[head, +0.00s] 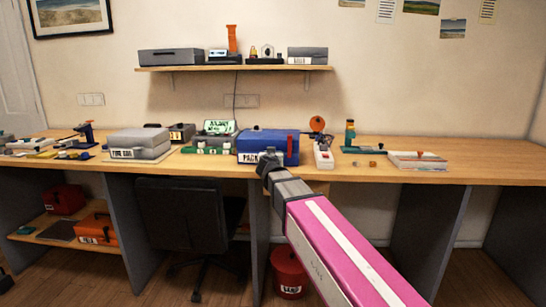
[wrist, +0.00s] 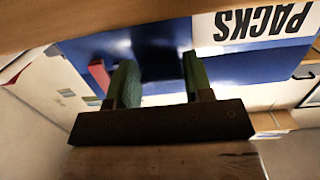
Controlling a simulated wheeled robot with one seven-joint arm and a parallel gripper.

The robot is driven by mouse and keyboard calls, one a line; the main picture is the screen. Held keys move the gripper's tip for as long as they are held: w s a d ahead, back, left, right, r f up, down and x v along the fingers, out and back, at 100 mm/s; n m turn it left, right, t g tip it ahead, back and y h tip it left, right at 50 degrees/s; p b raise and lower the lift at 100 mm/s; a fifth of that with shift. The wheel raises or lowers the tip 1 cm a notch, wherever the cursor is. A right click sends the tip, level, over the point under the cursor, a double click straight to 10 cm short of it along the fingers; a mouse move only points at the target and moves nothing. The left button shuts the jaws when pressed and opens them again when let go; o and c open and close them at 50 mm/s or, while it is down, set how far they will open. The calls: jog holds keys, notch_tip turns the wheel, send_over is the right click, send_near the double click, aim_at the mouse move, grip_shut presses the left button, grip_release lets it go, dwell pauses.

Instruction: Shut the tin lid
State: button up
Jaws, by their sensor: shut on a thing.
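The blue tin (head: 275,137), labelled PACKS, stands on the workbench near its middle. It also fills much of the wrist view (wrist: 228,62), with its label upside down. My gripper (head: 268,158) is at the tin's front, just right of the label. In the wrist view my gripper (wrist: 156,78) has its two green fingers apart, with a dark blue part of the tin between them. It seems to hold that part. The arm hides some of the tin's front, and I cannot tell how far the lid is open.
A red upright piece (head: 290,145) shows at the tin's right front. The grey box (head: 140,140) is further left. The bench (head: 485,168) is clear at far right.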

jog(key=o, duration=1.3)
jog(key=shift+w+f, duration=0.2)
jog(key=shift+f, duration=0.05)
jog(key=shift+s+r, duration=0.1)
jog(key=s, duration=0.7)
jog(key=s+r, duration=0.1)
jog(key=s, duration=0.2)
jog(key=shift+s+a+r, duration=0.1)
jog(key=shift+s+a, duration=0.2)
